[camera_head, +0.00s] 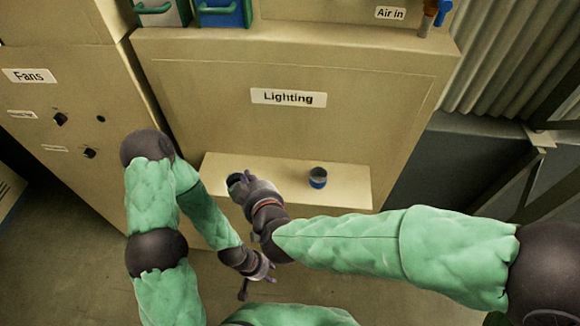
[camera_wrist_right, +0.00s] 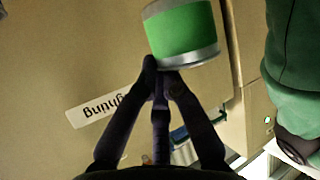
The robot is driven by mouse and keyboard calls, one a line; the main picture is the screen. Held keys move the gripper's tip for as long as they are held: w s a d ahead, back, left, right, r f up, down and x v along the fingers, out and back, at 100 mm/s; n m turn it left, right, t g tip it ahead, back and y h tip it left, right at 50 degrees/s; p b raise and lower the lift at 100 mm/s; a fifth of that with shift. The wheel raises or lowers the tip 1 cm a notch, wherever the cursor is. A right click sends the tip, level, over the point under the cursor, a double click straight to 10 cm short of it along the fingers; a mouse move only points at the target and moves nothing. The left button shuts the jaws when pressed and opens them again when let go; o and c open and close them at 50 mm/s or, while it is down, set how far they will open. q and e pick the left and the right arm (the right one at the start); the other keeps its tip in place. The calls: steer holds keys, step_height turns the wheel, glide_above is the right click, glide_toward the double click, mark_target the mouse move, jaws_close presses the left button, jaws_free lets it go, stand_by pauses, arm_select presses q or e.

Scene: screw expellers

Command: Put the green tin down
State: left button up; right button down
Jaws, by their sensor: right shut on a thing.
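The green tin (camera_wrist_right: 185,32) has a green band and a pale metal rim. My right gripper (camera_wrist_right: 160,68) is shut on it at its side. In the head view my right gripper (camera_head: 242,182) is over the left part of the cream ledge (camera_head: 345,196). I cannot tell whether the tin touches the ledge. My left gripper (camera_head: 255,278) hangs low in front of the ledge, apart from the tin, too small and dark to tell open from shut.
The "Lighting" panel (camera_head: 220,82) rises behind. A cabinet marked "Fans" (camera_head: 75,90) is at the left. Bins with green handles (camera_head: 222,14) stand above.

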steer(key=w+f, duration=0.3)
steer(key=w, duration=0.1)
steer(key=w+f+b, duration=0.1)
steer(key=w+f, duration=0.2)
steer(key=w, duration=0.2)
steer(key=w+f, duration=0.4)
steer(key=shift+w+a, duration=0.2)
steer(key=shift+w, duration=0.1)
step_height(320, 180, down, 3)
steer(key=shift+w+a+f, duration=0.1)
steer(key=shift+w, duration=0.05)
steer(key=c, duration=1.4)
jaws_free()
steer(key=shift+f+b, duration=0.15)
steer(key=shift+b, duration=0.15)
